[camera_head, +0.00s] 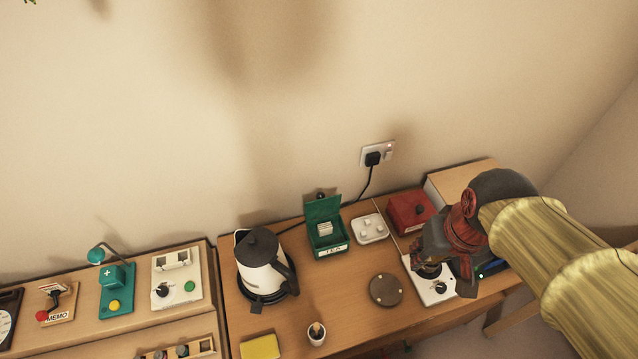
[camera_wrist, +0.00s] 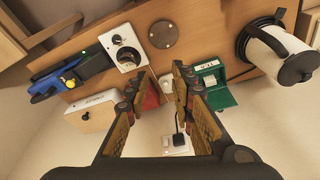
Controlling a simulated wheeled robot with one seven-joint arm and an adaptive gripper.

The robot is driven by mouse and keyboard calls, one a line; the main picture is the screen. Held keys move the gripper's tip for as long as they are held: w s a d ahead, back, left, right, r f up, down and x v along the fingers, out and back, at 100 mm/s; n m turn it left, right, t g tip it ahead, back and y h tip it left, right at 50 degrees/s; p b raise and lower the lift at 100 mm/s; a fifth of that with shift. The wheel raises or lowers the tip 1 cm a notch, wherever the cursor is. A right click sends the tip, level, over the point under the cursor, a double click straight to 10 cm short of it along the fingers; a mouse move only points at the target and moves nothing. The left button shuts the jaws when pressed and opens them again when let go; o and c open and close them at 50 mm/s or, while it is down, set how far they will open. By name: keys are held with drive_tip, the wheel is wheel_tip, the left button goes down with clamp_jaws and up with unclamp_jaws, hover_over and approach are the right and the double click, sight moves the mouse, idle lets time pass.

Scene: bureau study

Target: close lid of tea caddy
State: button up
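The tea caddy (camera_head: 326,235) is a green box with a pale label on its front, standing near the wall in the head view. Its green lid (camera_head: 322,207) stands open at the back, and pale contents show inside. The caddy also shows in the wrist view (camera_wrist: 212,82), just right of the right-hand finger. My gripper (camera_head: 440,258) is to the right of the caddy in the head view, over the right part of the desk. In the wrist view my gripper (camera_wrist: 163,76) has its fingers spread, with nothing held between them.
A white kettle (camera_head: 258,265) stands left of the caddy. A white tray (camera_head: 370,229) and a red box (camera_head: 408,210) are to its right. A dark round coaster (camera_head: 386,290) lies in front. A plug (camera_head: 373,158) with a cable is on the wall. A small cup (camera_head: 317,334) stands near the front.

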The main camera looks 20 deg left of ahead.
drive_tip(key=w+a+f+n, duration=0.1)
drive_tip(key=w+a+f, duration=0.3)
drive_tip(key=a, duration=0.4)
drive_tip(key=w+a+f+n+p, duration=0.1)
drive_tip(key=w+a+f, duration=0.2)
drive_tip(key=w+a, duration=0.2)
drive_tip(key=w+a+f+n+p, duration=0.1)
drive_tip(key=w+a+f, duration=0.3)
drive_tip(key=a, duration=0.7)
drive_tip(key=shift+w+a+f+n, duration=0.1)
drive_tip(key=shift+w+f+n, duration=0.1)
drive_tip(key=shift+w, duration=0.25)
drive_tip(key=shift+w+f+n, duration=0.15)
drive_tip(key=shift+w+n, duration=0.05)
drive_tip(key=shift+w, duration=0.2)
clamp_jaws()
wheel_tip(320, 180, up, 2)
drive_tip(key=r+t+y, duration=0.1)
drive_tip(key=y, duration=0.1)
hover_over(321, 203)
drive_tip(key=w, duration=0.2)
drive_tip(key=x, duration=0.7)
drive_tip(key=b+x, duration=0.1)
drive_tip(key=x, duration=0.2)
drive_tip(key=shift+w+a+f, duration=0.15)
drive_tip(key=shift+w+a, duration=0.1)
drive_tip(key=shift+w, duration=0.1)
drive_tip(key=shift+s+d+t, duration=0.1)
drive_tip(key=shift+t, duration=0.2)
